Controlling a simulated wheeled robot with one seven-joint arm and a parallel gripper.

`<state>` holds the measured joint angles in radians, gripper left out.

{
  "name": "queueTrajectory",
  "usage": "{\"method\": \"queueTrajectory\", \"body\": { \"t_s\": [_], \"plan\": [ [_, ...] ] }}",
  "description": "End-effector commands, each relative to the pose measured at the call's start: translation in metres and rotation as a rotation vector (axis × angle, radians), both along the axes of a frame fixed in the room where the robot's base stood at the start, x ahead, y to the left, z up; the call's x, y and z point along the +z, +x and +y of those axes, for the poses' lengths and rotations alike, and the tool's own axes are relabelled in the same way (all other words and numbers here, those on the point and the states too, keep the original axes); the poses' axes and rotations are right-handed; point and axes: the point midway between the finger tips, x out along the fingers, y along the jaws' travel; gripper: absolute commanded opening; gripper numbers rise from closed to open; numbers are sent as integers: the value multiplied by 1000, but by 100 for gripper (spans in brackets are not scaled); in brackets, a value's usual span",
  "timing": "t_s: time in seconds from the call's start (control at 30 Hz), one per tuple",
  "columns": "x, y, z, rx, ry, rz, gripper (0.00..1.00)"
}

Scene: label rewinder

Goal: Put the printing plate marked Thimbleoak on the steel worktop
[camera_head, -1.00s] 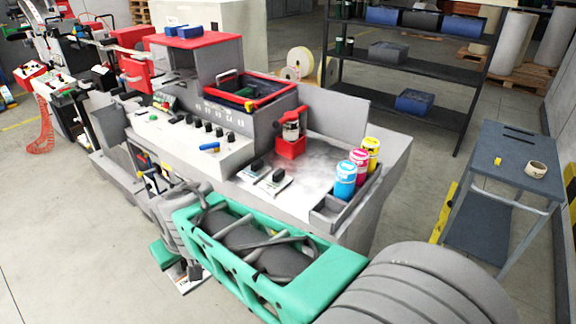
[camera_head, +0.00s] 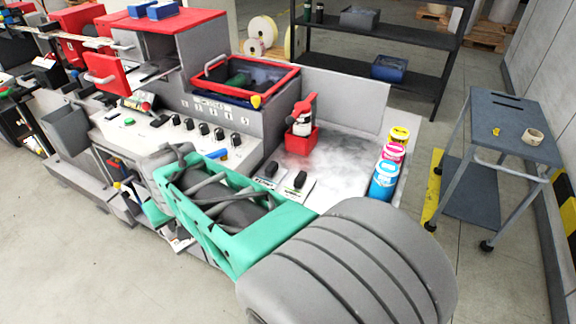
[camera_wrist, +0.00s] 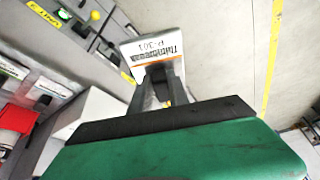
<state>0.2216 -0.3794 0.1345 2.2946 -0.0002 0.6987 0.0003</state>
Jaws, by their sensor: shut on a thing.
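My gripper (camera_wrist: 160,88) is shut on a white printing plate (camera_wrist: 152,47) with an orange stripe, lettered Thimbleoak and P-301 in the wrist view. In the head view a white bit of this plate (camera_head: 181,243) shows below my green arm link, in front of the machine and over the floor; my fingers are mostly hidden there. The grey steel worktop (camera_head: 340,155) lies beyond my arm, to the right of the control panel. Two other plates with black handles, a left one (camera_head: 266,176) and a right one (camera_head: 296,188), lie at its near edge.
A red holder with a bottle (camera_head: 302,135) stands on the worktop. Blue, magenta and yellow ink cans (camera_head: 384,180) line its right side. Bare worktop lies between them. A grey trolley (camera_head: 515,130) stands to the right, a dark shelf (camera_head: 380,33) behind.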

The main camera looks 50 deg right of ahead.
Motion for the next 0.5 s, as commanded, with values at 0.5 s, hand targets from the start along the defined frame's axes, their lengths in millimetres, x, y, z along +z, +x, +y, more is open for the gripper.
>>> {"method": "queueTrajectory", "body": {
  "t_s": [0.5],
  "plan": [
    [65,-128,-276,-788,-3,-1,0]
  ]
}}
